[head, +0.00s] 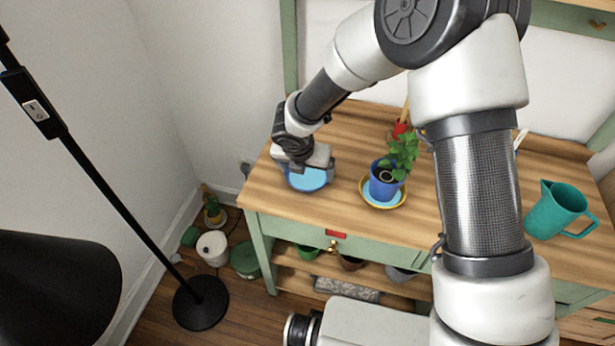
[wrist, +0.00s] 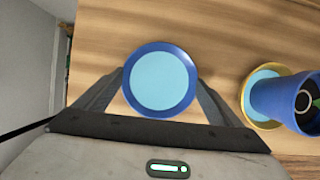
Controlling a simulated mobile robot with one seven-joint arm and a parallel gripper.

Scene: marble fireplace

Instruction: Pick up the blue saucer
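The blue saucer (head: 307,179) has a dark blue rim and a light blue middle. It is at the left end of the wooden tabletop, partly hidden by my gripper in the head view. In the wrist view the saucer (wrist: 160,80) shows whole, between the two fingers. My gripper (head: 308,172) is over the saucer with its fingers spread wide, one on each side of it. In the wrist view my gripper (wrist: 160,100) looks open. I cannot tell whether the fingers touch the rim.
A blue pot (head: 383,182) with a green plant stands on a yellow-rimmed saucer (head: 400,199) to the right. A teal jug (head: 556,209) stands further right. A black floor lamp (head: 105,192) stands left of the wooden table (head: 265,195). Bare tabletop lies between saucer and pot.

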